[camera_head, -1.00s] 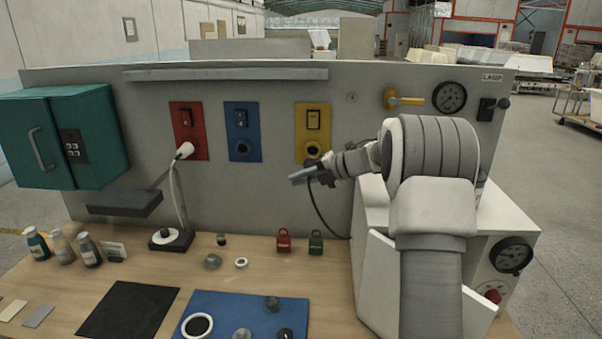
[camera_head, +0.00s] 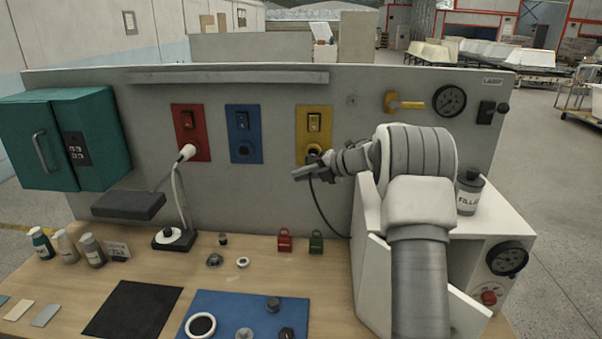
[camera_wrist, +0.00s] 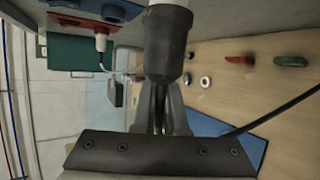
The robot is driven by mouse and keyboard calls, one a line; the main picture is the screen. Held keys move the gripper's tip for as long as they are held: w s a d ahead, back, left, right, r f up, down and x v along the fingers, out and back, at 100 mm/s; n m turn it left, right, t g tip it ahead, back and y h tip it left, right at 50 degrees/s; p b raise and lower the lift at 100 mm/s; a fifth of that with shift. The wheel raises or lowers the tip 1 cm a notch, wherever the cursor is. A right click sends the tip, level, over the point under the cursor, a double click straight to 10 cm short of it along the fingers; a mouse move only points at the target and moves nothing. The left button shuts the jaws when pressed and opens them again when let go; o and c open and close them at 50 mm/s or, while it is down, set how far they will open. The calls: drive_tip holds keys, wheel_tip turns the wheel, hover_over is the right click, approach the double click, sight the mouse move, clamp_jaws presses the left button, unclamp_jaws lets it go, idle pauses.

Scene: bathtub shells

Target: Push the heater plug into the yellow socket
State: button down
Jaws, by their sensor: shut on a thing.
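The yellow socket panel (camera_head: 301,122) is on the upright grey board, with a black switch above and a round socket (camera_head: 314,151) below. My gripper (camera_head: 314,169) is just in front of that socket. In the wrist view, my gripper (camera_wrist: 160,98) is shut on the dark, round heater plug (camera_wrist: 167,48), which points up the picture. A pale end of the plug reaches the top edge of that view. A black cable (camera_head: 323,207) hangs below my gripper. The plug's meeting point with the socket is hidden, so I cannot tell whether it has entered.
A white plug (camera_head: 187,152) sits at the red panel (camera_head: 180,120). The blue panel (camera_head: 235,122) is between red and yellow. A red padlock (camera_head: 285,240) and green padlock (camera_head: 316,242) stand on the bench below. A dark filler can (camera_head: 469,194) stands at right.

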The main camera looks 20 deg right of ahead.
drive_tip(key=shift+w+d+p, duration=0.25)
drive_tip(key=shift+w+p, duration=0.1)
drive_tip(key=shift+w, duration=0.15)
drive_tip(key=shift+w+d+p, duration=0.2)
drive_tip(key=shift+w+p, duration=0.15)
drive_tip(key=shift+w, duration=0.15)
drive_tip(key=shift+p, duration=0.35)
idle(1.0)
drive_tip(key=shift+w+d+p, duration=0.3)
drive_tip(key=shift+w+p, duration=0.35)
drive_tip(key=shift+w+d+p, duration=0.25)
drive_tip(key=shift+w+p, duration=0.35)
drive_tip(key=shift+w, duration=0.05)
drive_tip(key=c, duration=0.9)
unclamp_jaws()
drive_tip(key=shift+d, duration=0.1)
drive_tip(key=b+v, duration=0.3)
drive_tip(key=v, duration=1.4)
drive_tip(key=shift+s+r+b, duration=0.15)
drive_tip(key=shift+b, duration=0.2)
